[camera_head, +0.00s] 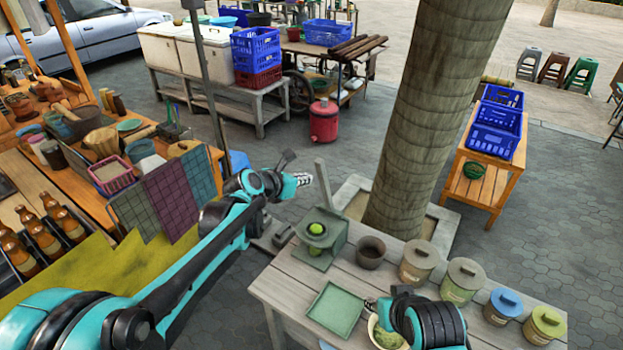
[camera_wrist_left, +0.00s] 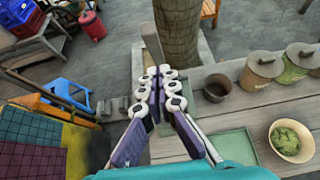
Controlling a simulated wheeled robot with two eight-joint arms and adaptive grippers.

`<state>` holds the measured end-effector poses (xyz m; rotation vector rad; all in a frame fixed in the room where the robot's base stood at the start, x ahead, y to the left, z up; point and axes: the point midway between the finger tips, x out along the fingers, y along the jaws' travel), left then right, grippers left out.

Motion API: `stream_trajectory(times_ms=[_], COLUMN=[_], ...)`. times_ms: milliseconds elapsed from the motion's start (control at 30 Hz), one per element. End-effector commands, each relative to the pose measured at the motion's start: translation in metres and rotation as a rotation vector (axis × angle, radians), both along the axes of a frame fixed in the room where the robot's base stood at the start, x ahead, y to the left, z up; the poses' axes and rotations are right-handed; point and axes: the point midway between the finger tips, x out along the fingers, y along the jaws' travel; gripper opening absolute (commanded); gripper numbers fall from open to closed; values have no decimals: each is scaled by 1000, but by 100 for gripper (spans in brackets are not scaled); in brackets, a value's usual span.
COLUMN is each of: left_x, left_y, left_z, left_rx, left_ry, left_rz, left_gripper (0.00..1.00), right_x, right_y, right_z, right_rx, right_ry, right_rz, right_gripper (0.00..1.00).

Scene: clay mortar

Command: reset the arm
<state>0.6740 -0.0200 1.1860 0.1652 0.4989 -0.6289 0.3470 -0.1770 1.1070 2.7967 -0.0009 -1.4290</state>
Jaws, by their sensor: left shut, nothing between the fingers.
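My left gripper (camera_head: 302,180) is stretched out over the paving, left of the wooden table (camera_head: 262,288) and short of the palm trunk. It is shut and empty; its closed fingers (camera_wrist_left: 158,75) also show in the left wrist view. My right arm comes in at the lower right, and a small part of its gripper (camera_head: 371,304) shows by the rim of a pale bowl (camera_head: 373,327) with green contents. The arm hides most of that gripper and part of the bowl.
On the table are a green square tray (camera_head: 335,308), a green stand (camera_head: 320,238) with a green ball, a dark pot (camera_head: 370,252) and several lidded canisters (camera_head: 418,262). The palm trunk (camera_head: 427,110) rises behind. A crowded stall (camera_head: 85,140) is at left.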

Motion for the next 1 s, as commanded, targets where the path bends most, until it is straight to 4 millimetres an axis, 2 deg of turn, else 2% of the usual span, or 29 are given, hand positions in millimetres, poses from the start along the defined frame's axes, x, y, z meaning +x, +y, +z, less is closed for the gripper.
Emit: stream_trajectory(times_ms=[33,233,400,567,667,767,1000], left_x=[-6,-23,-31,-34,-46,-74,-175], left_y=[5,17,22,24,31,46,103], left_z=[15,47,60,62,56,43,-16], left_rx=[0,1,2,12,94,294,1017], left_ry=[1,1,2,-3,-41,-129,-396], left_rz=[1,1,0,-5,-47,-152,-624], left_gripper=[0,0,0,0,0,0,0], right_x=[1,1,0,0,1,1,1], right_y=[0,0,0,0,0,0,0], right_z=[8,17,20,19,15,5,-24], right_rx=[0,0,0,0,0,0,0], right_ry=[-1,-1,-1,-1,-1,-1,-1], right_rz=[0,0,0,0,0,0,0], right_gripper=[40,40,40,40,40,40,40])
